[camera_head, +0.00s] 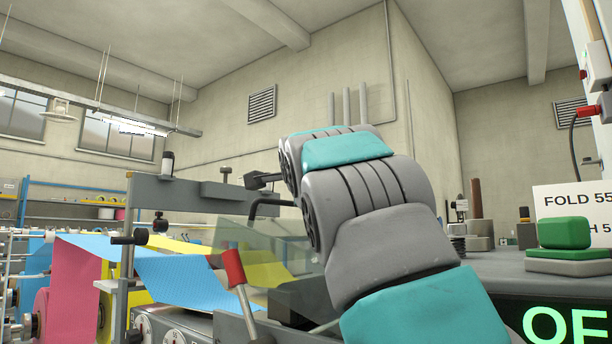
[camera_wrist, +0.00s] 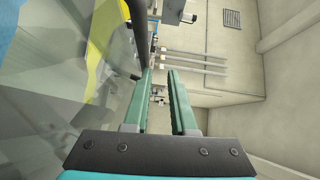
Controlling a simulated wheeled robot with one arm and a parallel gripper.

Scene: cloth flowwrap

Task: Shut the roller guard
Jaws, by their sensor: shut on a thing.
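The roller guard is a clear, see-through panel (camera_head: 240,236) standing tilted over the machine, left of my arm in the head view. In the wrist view the clear panel (camera_wrist: 62,75) fills the left side, with a dark bar (camera_wrist: 140,32) along its edge. My gripper (camera_wrist: 160,72) is at the end of that bar. Its two green fingers are close together with a narrow gap, shut on what appears to be the guard's handle; the contact itself is hard to see. In the head view my arm hides most of the gripper.
Blue, pink and yellow cloth webs (camera_head: 190,280) run over the machine at left. A green button (camera_head: 564,233) and a sign (camera_head: 575,206) are at right. A grey post frame (camera_head: 200,192) rises behind.

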